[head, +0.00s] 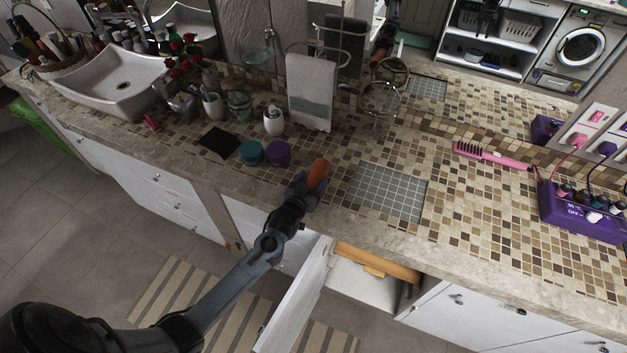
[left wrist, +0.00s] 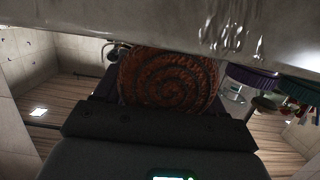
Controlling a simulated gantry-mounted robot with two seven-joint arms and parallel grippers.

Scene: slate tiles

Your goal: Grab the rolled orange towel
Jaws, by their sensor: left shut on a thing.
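The rolled orange towel (head: 318,173) is at the tip of my left gripper (head: 305,187), above the tiled counter near its front edge. My left gripper is shut on the towel. In the left wrist view the towel (left wrist: 170,82) shows its spiral rolled end, just beyond the gripper's dark body, with the fingers mostly hidden. I cannot tell whether the towel touches the counter. My right gripper is not in view.
A purple jar (head: 278,153) and a teal jar (head: 251,153) stand left of the towel. A grey grid mat (head: 386,193) lies to its right. A pink brush (head: 490,156) and a purple box (head: 582,212) lie further right. Below, a cabinet door (head: 298,300) stands open.

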